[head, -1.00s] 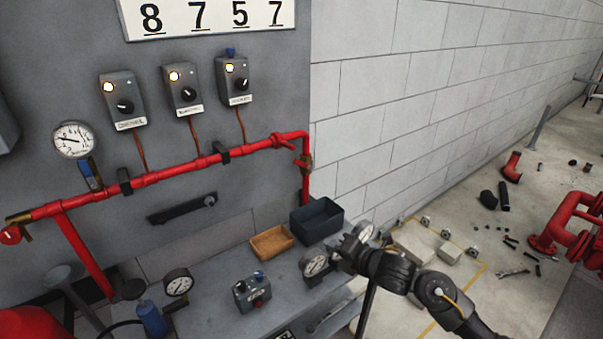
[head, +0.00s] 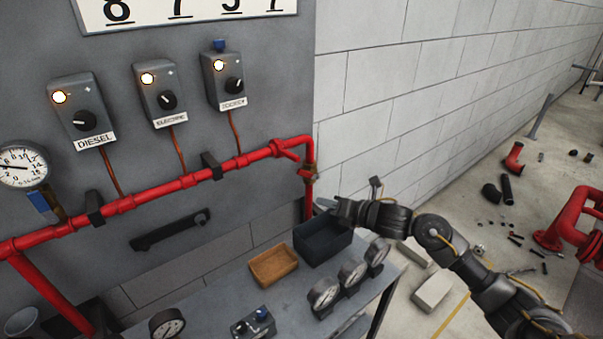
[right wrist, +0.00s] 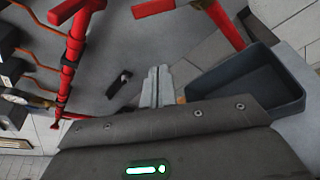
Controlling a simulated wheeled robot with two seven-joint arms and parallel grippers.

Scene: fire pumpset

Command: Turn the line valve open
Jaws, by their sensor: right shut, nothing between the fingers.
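The red pipe (head: 160,187) runs along the grey panel and turns down at its right end. A blue-handled valve (head: 42,206) hangs under the round gauge at the left. I cannot tell from any label which is the line valve. My left gripper is out of view.
A dark bin (head: 338,247) and a wooden tray (head: 273,265) stand on the grey bench, beside several gauges (head: 352,273). A black wrench-like bar (head: 170,229) is on the panel. Three control boxes (head: 158,92) are above the pipe. Blocks and loose parts lie on the floor at right.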

